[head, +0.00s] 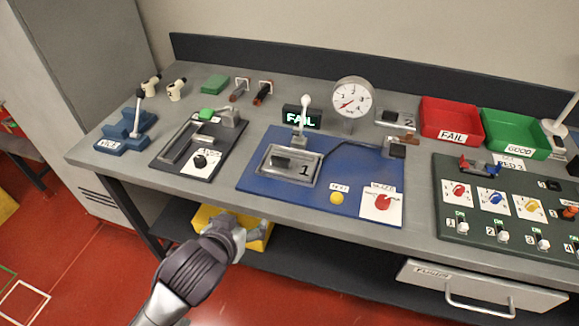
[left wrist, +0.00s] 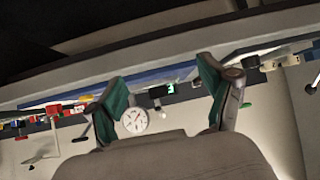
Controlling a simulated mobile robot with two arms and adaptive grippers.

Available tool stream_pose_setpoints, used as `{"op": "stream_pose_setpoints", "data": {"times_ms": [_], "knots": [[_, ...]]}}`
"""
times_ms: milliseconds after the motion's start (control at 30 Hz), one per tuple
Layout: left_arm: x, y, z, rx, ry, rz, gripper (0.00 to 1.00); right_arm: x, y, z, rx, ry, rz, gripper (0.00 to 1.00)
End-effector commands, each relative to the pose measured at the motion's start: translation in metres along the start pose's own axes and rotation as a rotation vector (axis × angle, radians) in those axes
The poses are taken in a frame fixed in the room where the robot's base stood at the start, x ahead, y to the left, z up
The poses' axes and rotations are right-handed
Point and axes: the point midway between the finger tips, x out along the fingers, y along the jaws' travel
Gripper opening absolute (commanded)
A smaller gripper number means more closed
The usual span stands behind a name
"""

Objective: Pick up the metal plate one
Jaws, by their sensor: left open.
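I cannot make out plate one in that view. My right gripper is not in view.
The bench front edge (head: 225,187) lies between my left gripper and the plate. A yellow bin (head: 205,217) sits on the lower shelf near the gripper. A lever, a gauge (head: 352,98) and a second plate (head: 394,118) marked "2" stand behind plate one.

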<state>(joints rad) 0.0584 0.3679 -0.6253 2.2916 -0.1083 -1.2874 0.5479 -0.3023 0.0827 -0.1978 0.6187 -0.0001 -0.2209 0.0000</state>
Motion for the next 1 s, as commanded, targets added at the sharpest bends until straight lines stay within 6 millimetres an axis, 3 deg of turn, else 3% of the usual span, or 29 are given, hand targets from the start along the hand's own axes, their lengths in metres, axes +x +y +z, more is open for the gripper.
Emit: {"op": "stream_pose_setpoints", "data": {"times_ms": [100, 367, 533, 800, 1000], "knots": [[0.003, 0.01, -0.033, 0.02, 0.094, 0.019, 0.81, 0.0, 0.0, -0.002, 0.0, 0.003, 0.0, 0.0], [0.011, 0.025, -0.078, 0.046, 0.23, 0.058, 0.81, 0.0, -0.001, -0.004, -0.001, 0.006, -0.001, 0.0], [0.025, 0.028, -0.088, 0.048, 0.251, 0.066, 0.81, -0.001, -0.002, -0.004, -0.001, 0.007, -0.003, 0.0], [0.075, 0.032, -0.101, 0.049, 0.25, 0.066, 0.81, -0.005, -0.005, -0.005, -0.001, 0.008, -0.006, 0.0], [0.094, 0.034, -0.105, 0.047, 0.25, 0.068, 0.81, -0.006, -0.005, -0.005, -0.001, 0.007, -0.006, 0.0]]}}
